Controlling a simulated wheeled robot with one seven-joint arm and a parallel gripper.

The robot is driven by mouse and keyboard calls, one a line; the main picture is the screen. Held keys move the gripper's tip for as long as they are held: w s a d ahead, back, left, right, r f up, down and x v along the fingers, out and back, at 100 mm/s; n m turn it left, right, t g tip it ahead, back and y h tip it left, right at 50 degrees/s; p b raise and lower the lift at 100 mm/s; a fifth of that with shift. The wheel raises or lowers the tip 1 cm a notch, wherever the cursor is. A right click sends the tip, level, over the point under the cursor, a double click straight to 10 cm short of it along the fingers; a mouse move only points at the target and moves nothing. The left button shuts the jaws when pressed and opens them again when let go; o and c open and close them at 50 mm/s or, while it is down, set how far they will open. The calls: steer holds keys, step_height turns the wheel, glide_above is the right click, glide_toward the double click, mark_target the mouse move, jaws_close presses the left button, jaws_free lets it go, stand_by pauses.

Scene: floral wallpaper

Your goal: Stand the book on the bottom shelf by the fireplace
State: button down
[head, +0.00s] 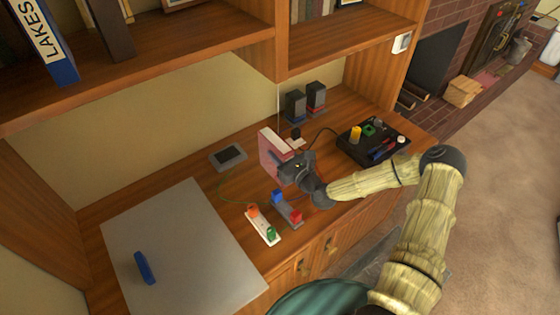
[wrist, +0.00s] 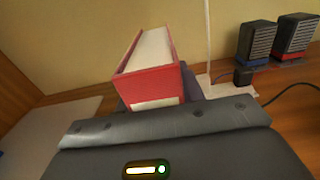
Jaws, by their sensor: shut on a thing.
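The red book (head: 270,150) stands out beyond my gripper (head: 290,166) in the head view, above the wooden counter. In the wrist view the same book (wrist: 150,75) shows its red end with a white label and its pale page edges, and it tilts to the left. My gripper is shut on the book; its fingers are mostly hidden behind the book and the gripper's own body. I cannot tell whether the book touches the counter. A shelf (head: 350,35) above the counter runs nearest the brick fireplace (head: 425,70) and holds several books at its back.
A black box with coloured parts (head: 372,145) and two small speakers (head: 306,101) stand right of the book. A power strip (head: 263,225), a red-and-blue block piece (head: 287,209) and a grey board (head: 180,255) with a blue item (head: 145,267) lie at the front and left.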

steer(key=shift+f, duration=1.85)
steer(key=shift+f, duration=0.15)
steer(key=c, duration=0.9)
jaws_free()
steer(key=shift+s+d, duration=0.1)
